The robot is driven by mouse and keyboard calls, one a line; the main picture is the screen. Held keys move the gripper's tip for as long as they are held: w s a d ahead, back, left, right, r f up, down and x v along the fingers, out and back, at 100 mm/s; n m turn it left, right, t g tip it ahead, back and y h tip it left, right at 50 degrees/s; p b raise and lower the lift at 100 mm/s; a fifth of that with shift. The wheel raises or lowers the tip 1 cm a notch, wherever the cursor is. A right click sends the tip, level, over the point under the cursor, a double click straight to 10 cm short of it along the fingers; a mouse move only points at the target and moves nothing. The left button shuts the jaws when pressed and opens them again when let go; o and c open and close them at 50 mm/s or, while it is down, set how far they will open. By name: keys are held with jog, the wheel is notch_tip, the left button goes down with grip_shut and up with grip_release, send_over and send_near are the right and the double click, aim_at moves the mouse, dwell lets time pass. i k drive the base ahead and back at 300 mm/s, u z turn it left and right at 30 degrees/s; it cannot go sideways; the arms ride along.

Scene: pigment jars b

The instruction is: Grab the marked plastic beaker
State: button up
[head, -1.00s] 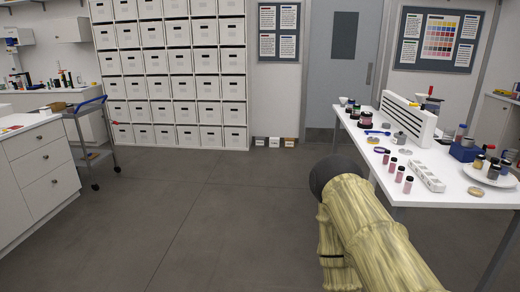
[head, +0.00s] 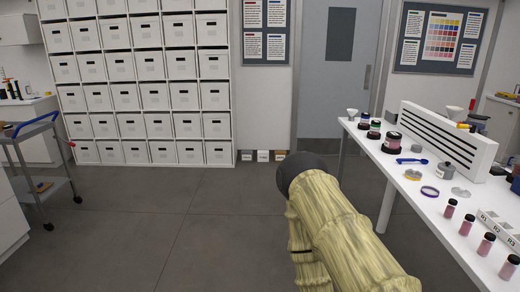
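I cannot pick out a marked plastic beaker with certainty. A small white vessel (head: 352,114) stands at the far left end of the white table (head: 420,186); it is too small to tell whether it is a beaker or a funnel. A small grey pot (head: 446,170) with a pale label stands farther along the table. My arm, in a pale yellow streaked cover with a dark rounded end, reaches forward left of the table, over the floor. My gripper's fingers do not show.
On the table are dark-lidded jars (head: 392,143), a blue scoop (head: 411,161), small pink vials (head: 487,244) and a white slotted rack (head: 447,140). A cart (head: 42,165) with a blue handle stands at the left. The grey floor (head: 190,230) between is clear.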

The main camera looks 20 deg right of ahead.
aim_at(502, 160)
jog(key=z, duration=0.6)
jog(key=i, duration=1.5)
jog(key=z, duration=0.9)
